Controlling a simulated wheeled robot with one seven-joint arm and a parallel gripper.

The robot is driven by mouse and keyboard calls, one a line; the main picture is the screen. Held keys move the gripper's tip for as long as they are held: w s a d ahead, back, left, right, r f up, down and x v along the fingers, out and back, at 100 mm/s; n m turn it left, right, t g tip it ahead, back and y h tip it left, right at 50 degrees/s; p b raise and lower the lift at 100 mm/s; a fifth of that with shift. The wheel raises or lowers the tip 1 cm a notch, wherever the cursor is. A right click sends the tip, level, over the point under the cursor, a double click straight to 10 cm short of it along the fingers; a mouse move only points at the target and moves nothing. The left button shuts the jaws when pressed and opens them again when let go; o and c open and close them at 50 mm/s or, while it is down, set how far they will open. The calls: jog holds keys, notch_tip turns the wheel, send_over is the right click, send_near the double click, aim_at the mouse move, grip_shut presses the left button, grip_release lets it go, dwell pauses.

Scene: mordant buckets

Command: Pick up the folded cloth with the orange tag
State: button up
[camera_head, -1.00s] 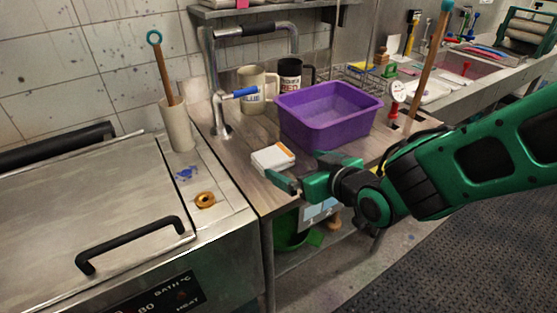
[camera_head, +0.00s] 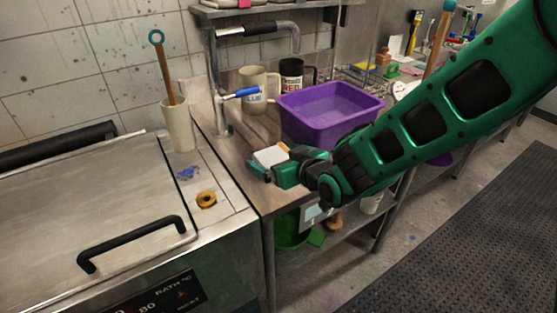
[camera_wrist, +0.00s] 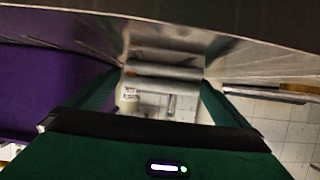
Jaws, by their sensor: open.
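The folded cloth (camera_head: 269,155) is a small white block with an orange tag at its far right corner. It lies on the counter in front of the purple tub, partly hidden by my gripper. My gripper (camera_head: 272,160) is open and low at the counter's front edge, with its fingers about the cloth in the picture. I cannot tell whether they touch it. In the wrist view my green fingers stand apart (camera_wrist: 160,95). Pale shapes show between them, but I cannot surely tell the cloth among them.
The purple tub (camera_head: 328,112) stands close behind the cloth. A tap with a blue lever (camera_head: 240,93) and two mugs (camera_head: 254,90) are farther back. A steel bath with a black handle (camera_head: 130,243) is at the left. A brass ring (camera_head: 206,200) lies on its edge.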

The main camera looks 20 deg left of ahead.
jog(key=shift+w+a+f, duration=0.2)
jog(key=shift+w+a, duration=0.1)
jog(key=shift+a, duration=0.05)
jog(key=c, duration=1.2)
jog(key=shift+o, duration=0.2)
jog(key=shift+r, duration=0.1)
